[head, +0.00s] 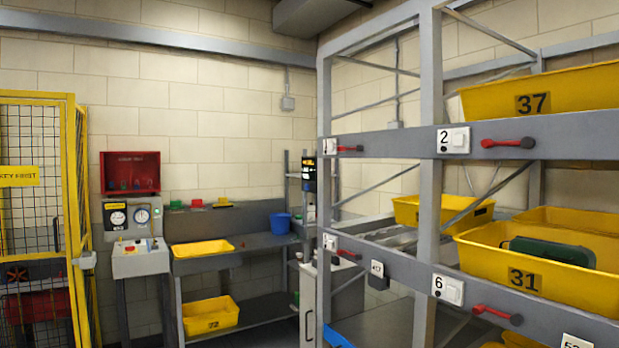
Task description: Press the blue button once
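A grey control console (140,264) stands on legs at the left, against the back wall. Its sloping top carries small controls, with a reddish one and a small bluish spot that may be the blue button (152,243). At this size I cannot tell for sure, nor whether it is pressed. A panel with two round gauges (131,218) is just above the console. My gripper is not in view.
A yellow mesh fence (72,200) stands left of the console. A workbench (250,246) with yellow trays and a blue bucket (281,224) is to its right. A tall grey rack (431,150) with yellow bins and red handles fills the right side.

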